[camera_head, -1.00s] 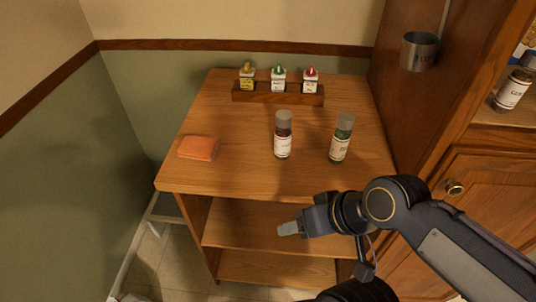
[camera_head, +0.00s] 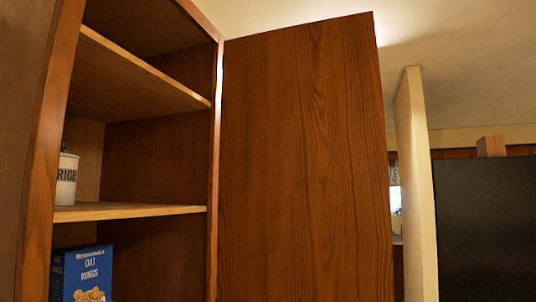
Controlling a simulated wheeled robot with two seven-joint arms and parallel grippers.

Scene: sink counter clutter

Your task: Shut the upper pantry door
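The upper pantry door (camera_head: 305,165) is a tall brown wood panel in the middle of the head view. It stands wide open, swung out to the right of the pantry opening. Its lower edge is outside the view. The pantry's interior shelves (camera_head: 135,212) show to the left of the door. Neither of my grippers is in view, so where they are relative to the door is hidden.
A white canister marked RICE (camera_head: 67,180) stands on a shelf, and a blue Oat Rings box (camera_head: 82,274) is below it. A pale wall edge (camera_head: 416,185) and a large dark panel (camera_head: 485,225) are right of the door.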

